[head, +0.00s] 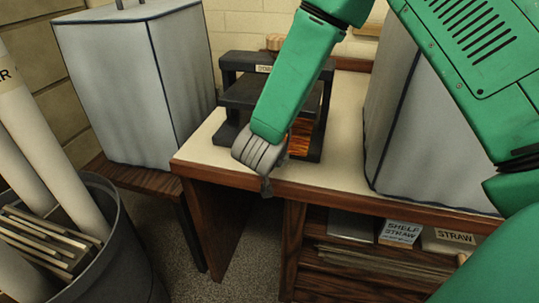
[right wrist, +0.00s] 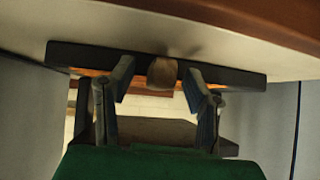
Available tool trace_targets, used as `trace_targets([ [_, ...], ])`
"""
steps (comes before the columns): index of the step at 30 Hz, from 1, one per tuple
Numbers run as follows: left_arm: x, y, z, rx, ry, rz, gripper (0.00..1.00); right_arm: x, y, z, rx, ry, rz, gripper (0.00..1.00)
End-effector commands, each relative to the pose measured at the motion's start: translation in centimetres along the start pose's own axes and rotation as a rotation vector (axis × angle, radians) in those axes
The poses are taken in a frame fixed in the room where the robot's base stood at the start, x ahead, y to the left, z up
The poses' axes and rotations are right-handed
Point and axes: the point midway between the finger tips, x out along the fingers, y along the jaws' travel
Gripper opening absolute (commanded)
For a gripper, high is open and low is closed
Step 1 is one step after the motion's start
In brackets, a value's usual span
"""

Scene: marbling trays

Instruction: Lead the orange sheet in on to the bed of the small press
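The small press (head: 238,92) is a dark frame on the cream bench top, with a label on its top bar. The orange sheet (head: 301,137), with a darker pattern, shows inside it at bed level, partly hidden by my right arm. My right gripper (head: 266,178) is at the press's front, over the bench edge. In the right wrist view its fingers (right wrist: 158,78) are apart, with a rounded brown thing (right wrist: 162,72) between them and gaps on both sides. Thin orange strips (right wrist: 92,73) show along the dark press base (right wrist: 235,80). My left gripper is out of view.
Grey covered blocks stand left (head: 140,85) and right (head: 392,120) of the press. A bin (head: 130,270) of rolls and slats is at lower left. Some bench top (head: 330,175) is clear between press and right block.

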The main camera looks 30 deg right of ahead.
Motion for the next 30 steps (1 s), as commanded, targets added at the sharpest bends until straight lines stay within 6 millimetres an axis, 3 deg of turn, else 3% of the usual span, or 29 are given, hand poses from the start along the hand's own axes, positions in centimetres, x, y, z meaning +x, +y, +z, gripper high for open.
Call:
trace_targets([
  [8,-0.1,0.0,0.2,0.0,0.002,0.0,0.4,-1.5,-0.1,-0.1,-0.001,0.001,-0.004,0.43],
  [21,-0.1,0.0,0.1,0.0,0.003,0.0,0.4,-10.1,-0.2,0.0,-0.001,0.001,-0.003,0.43],
  [30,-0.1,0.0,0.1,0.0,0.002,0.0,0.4,-11.8,-0.1,0.1,0.0,-0.001,0.0,0.43],
])
